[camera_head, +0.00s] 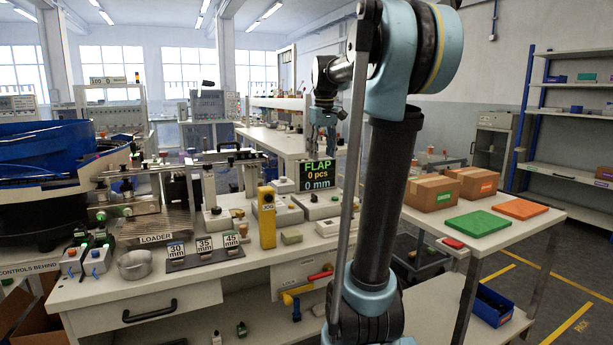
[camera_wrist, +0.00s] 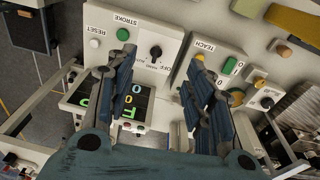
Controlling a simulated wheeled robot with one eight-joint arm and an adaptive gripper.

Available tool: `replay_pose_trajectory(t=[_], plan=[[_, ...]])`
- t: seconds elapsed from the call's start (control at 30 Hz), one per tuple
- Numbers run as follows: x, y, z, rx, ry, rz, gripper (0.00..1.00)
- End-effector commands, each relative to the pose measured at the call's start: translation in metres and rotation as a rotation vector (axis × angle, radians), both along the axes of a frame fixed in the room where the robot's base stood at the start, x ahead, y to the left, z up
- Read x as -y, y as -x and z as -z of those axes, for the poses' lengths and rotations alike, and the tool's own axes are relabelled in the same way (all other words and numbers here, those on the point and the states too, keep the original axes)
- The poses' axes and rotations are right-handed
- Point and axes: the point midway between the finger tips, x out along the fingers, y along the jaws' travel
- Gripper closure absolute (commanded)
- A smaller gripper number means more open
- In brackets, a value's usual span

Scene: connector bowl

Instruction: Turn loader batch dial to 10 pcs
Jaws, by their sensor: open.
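My gripper (camera_head: 322,140) hangs above the back of the workbench, over the control boxes, in the head view. In the wrist view my gripper (camera_wrist: 160,72) is open and empty, its two blue-grey fingers spread over the boxes. A black rotary knob (camera_wrist: 155,51) sits on the box marked STROKE and RESET, beyond the gap between the fingers. I cannot read which knob is the loader batch dial. The display (camera_head: 318,175) reads FLAP, 0 pcs, 0 mm.
The LOADER label (camera_head: 156,238) is at the bench's left, near a metal bowl (camera_head: 135,264) and the blue feeder (camera_head: 60,160). A yellow upright device (camera_head: 267,217) stands on the bench. Cardboard boxes (camera_head: 432,192) stand on the right table.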

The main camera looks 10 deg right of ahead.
Motion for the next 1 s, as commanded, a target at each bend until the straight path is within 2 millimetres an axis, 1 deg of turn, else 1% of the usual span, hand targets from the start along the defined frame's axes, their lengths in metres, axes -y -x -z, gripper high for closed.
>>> replay_pose_trajectory(t=[0.03, 0.2, 0.27, 0.4, 0.5, 0.73, 0.87, 1.0], plan=[[0.0, -0.018, -0.01, -0.003, 0.002, -0.015, 0.52], [0.0, -0.073, -0.035, -0.017, 0.008, -0.072, 0.52], [0.0, -0.092, -0.043, -0.021, 0.01, -0.092, 0.52], [0.0, -0.136, -0.056, -0.03, 0.015, -0.14, 0.52], [0.0, -0.167, -0.063, -0.037, 0.017, -0.174, 0.52], [0.0, -0.234, -0.07, -0.055, 0.023, -0.252, 0.52], [0.0, -0.269, -0.069, -0.063, 0.026, -0.296, 0.52], [0.0, -0.304, -0.063, -0.073, 0.028, -0.344, 0.52]])
